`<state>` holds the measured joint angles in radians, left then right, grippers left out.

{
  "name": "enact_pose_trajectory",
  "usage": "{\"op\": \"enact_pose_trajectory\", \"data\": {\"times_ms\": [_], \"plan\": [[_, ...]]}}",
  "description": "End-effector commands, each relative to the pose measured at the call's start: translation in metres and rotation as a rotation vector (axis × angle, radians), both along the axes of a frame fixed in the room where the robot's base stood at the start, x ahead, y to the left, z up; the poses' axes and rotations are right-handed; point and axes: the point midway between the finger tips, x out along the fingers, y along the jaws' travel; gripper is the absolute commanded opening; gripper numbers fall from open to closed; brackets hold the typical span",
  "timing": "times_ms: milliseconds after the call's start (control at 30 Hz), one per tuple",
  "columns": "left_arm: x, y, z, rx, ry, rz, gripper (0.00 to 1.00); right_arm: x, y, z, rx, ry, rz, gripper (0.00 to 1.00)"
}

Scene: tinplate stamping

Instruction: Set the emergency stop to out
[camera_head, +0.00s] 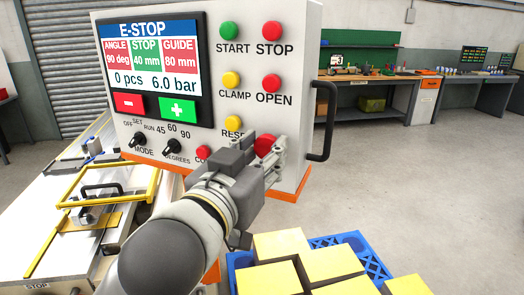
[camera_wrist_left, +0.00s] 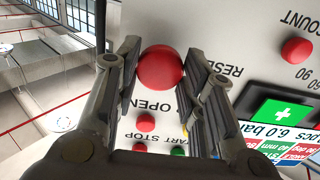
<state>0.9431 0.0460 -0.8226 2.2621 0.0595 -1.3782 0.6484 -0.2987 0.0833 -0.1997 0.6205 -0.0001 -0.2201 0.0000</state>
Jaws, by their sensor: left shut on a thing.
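The emergency stop is a large red mushroom knob (camera_head: 265,144) at the lower right of the white control panel (camera_head: 205,145). The screen (camera_head: 151,65) on the panel reads E-STOP. My left gripper (camera_head: 273,152) is at the knob, its fingers partly covering it in the head view. In the left wrist view the round red knob (camera_wrist_left: 161,68) sits between the two fingers of my left gripper (camera_wrist_left: 162,75), which are shut on it. Whether the knob is in or out cannot be told. My right gripper is not in view.
A black handle (camera_head: 324,122) sticks out from the panel's right side. Below are a blue crate (camera_head: 243,262) with yellow blocks (camera_head: 281,243) and, at left, a machine table with a yellow frame (camera_head: 107,187). Workbenches stand far back. Floor at right is clear.

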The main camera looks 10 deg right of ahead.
Motion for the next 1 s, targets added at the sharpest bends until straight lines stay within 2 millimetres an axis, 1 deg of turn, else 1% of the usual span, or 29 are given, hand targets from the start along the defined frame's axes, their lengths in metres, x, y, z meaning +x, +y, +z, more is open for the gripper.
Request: {"op": "enact_pose_trajectory", "data": {"times_ms": [200,233,300,400,667,767,867,1000], "plan": [[-0.001,0.0,-0.002,0.003,0.004,-0.002,0.0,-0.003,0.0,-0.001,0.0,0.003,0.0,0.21],[-0.001,0.0,-0.002,0.004,0.004,-0.002,0.41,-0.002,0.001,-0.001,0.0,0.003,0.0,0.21],[-0.001,0.0,-0.002,0.003,0.004,-0.002,0.49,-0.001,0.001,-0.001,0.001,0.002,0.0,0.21],[-0.001,0.0,-0.002,0.002,0.003,-0.001,0.6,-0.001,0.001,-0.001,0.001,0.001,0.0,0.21],[0.0,0.0,-0.001,0.002,0.002,-0.001,0.6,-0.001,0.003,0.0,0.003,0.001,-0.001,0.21],[0.0,0.0,0.003,0.001,0.001,0.0,0.6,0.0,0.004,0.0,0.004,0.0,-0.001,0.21],[-0.001,-0.001,0.015,-0.001,0.0,-0.002,0.6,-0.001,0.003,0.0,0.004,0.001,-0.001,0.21],[-0.001,-0.001,0.041,-0.002,-0.001,-0.001,0.6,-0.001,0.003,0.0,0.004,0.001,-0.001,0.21]]}}
